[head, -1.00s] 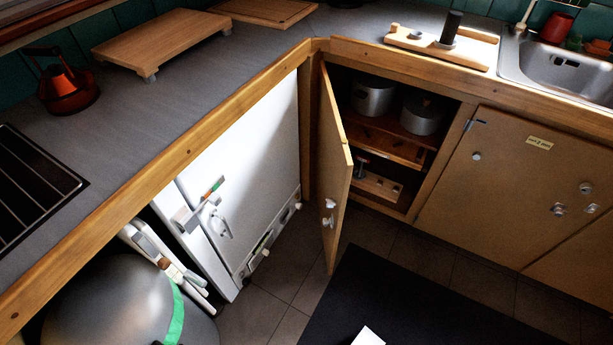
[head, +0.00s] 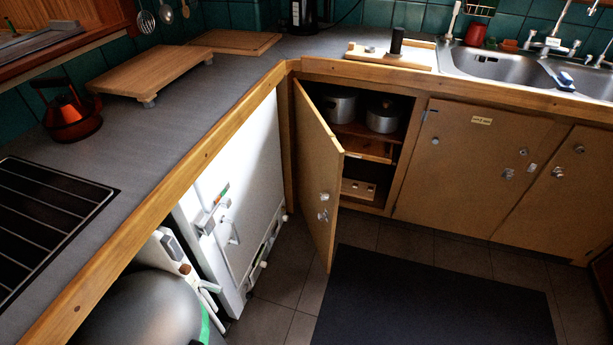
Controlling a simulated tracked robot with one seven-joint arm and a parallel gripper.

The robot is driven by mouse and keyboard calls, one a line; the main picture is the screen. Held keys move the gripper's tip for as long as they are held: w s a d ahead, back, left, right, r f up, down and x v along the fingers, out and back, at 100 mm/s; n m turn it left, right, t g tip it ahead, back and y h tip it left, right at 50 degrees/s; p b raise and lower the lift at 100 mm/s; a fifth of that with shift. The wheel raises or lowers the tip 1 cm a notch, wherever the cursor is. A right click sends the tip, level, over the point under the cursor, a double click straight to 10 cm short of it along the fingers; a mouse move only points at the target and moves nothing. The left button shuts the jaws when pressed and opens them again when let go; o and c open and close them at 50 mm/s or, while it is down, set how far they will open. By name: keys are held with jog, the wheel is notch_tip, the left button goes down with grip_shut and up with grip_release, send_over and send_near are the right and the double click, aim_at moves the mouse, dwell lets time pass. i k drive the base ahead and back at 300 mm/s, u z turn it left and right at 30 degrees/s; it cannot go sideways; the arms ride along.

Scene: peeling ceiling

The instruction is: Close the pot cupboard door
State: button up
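The pot cupboard door (head: 318,180) is a wooden panel that stands wide open, hinged at its left side by the corner. Knobs (head: 323,206) show near its free edge. Inside the pot cupboard, two metal pots (head: 382,116) sit on the upper shelf. A wooden piece with small knobs (head: 359,189) lies on the lower level. My gripper is not in the head view, so its state is hidden.
A white fridge (head: 245,190) stands left of the open door under the counter. A dark mat (head: 430,300) lies on the tiled floor before the cupboards. A grey rounded bin-like object (head: 150,310) is at bottom left. A closed cupboard door (head: 465,165) is to the right.

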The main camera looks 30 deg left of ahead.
aim_at(319, 157)
jog(key=u, duration=1.35)
jog(key=i, duration=0.95)
jog(key=u, duration=0.5)
jog(key=k, duration=1.3)
jog(key=z, duration=0.2)
